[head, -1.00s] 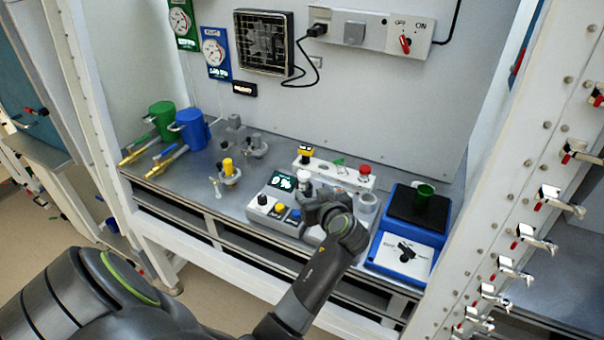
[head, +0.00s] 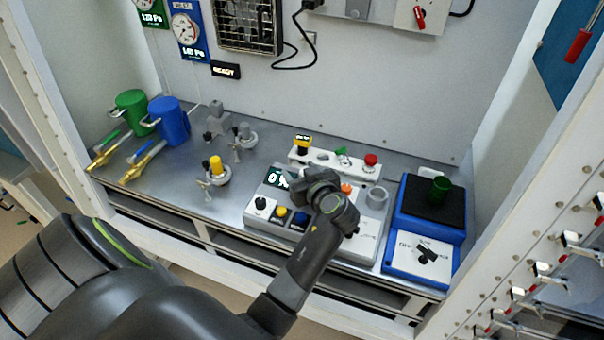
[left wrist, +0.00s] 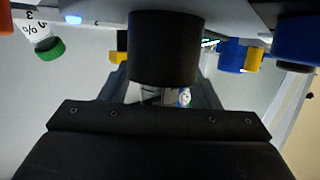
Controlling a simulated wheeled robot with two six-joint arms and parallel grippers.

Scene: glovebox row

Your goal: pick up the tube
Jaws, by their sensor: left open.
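I cannot pick out the tube with certainty. A small white piece with dark marks and a green end (left wrist: 45,38) shows at the upper left of the left wrist view and may be it. In the head view a small green piece (head: 341,151) sits on the white rack (head: 322,160), just beyond my left gripper. My left gripper (head: 326,192) is over the right part of the grey control box (head: 258,218); its fingertips are hidden in the head view. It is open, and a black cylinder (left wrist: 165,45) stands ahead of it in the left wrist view. My right gripper is out of view.
The rack also bears a yellow piece (head: 303,143) and a red knob (head: 371,161). Blue and green cans (head: 169,122) and a yellow-topped fitting (head: 216,170) stand left.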

